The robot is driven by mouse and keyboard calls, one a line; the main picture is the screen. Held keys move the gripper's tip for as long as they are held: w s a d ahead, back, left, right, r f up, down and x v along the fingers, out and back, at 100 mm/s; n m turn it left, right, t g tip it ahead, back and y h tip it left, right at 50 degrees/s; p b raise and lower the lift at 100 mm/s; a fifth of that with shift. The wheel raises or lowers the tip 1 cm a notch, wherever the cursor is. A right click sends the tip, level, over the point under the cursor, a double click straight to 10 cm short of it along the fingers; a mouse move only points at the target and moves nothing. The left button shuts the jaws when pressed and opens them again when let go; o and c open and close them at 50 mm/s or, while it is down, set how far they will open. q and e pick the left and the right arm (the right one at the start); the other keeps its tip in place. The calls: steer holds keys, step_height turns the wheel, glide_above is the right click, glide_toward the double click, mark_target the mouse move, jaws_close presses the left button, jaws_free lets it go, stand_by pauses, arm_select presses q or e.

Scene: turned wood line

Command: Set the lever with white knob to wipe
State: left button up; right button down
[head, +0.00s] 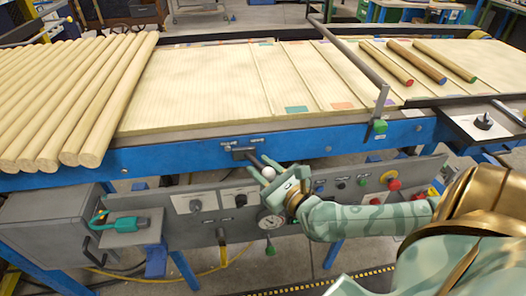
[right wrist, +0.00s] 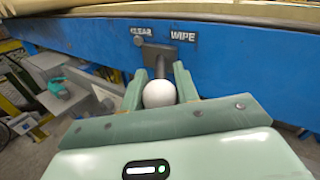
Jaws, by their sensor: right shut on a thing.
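The lever's white knob (head: 268,173) sits in front of the blue rail, and it also shows in the right wrist view (right wrist: 159,93). My right gripper (right wrist: 160,88) is shut on the knob, with one green finger on each side; it also shows in the head view (head: 270,171). The lever's dark grey mount (right wrist: 157,56) is on the rail behind the knob. My left gripper is out of view.
Wooden rods (head: 90,90) lie at upper left, and three colour-tipped rods at upper right.

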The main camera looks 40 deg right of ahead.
stand_by(0.3)
steer(key=c, duration=1.1)
jaws_free()
steer(key=shift+d, duration=0.15)
steer(key=shift+s, duration=0.1)
steer(key=s+p, duration=0.3)
steer(key=s, duration=1.3)
